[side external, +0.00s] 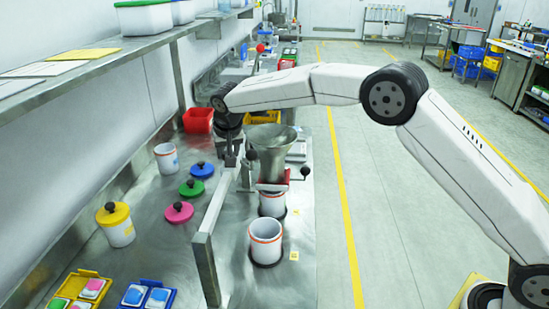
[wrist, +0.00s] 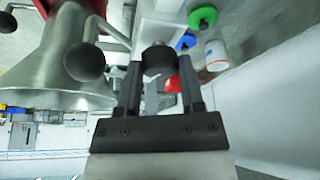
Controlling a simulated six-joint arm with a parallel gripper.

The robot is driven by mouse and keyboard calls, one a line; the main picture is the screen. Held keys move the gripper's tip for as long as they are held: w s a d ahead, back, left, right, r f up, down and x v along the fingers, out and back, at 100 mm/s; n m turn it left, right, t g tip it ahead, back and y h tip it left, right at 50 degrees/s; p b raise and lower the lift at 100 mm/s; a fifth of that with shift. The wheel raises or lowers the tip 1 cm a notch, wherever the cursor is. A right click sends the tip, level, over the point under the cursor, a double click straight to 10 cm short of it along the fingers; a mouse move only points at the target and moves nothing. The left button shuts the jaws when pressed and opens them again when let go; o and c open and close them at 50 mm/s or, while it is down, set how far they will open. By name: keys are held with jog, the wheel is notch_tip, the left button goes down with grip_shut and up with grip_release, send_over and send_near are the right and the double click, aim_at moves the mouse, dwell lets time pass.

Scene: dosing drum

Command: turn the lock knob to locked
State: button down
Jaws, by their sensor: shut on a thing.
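A dark round knob (wrist: 157,60), seemingly the lock knob, sits between the fingertips of my gripper (wrist: 158,74) in the wrist view. The fingers are shut on its sides. In the side view my gripper (side external: 230,150) points down just left of the steel hopper (side external: 271,158), and the knob cannot be made out there. The hopper also shows in the wrist view (wrist: 62,75). A black ball-ended handle (side external: 305,171) sticks out on the right below the hopper. Any lock marking is not visible.
A white pot (side external: 272,204) stands under the hopper and another (side external: 265,243) in front. Loose green (side external: 192,187) and pink (side external: 179,212) lids lie left of a metal rail (side external: 213,205). A yellow-lidded pot (side external: 117,226) and a red bin (side external: 198,120) stand farther left.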

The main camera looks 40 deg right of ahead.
jog(key=m, duration=0.2)
jog(key=m+g+h, duration=0.1)
jog(key=m, duration=0.2)
jog(key=shift+w+a+h, duration=0.1)
jog(key=shift+h, duration=0.2)
jog(key=shift+m+g+h, duration=0.4)
jog(key=shift+m+g, duration=0.3)
jog(key=shift+m, duration=1.4)
jog(key=shift+m+g, duration=0.4)
jog(key=shift+m, duration=0.4)
jog(key=shift+c, duration=1.1)
grip_release()
jog(key=shift+n+t, duration=0.3)
jog(key=shift+n, duration=0.5)
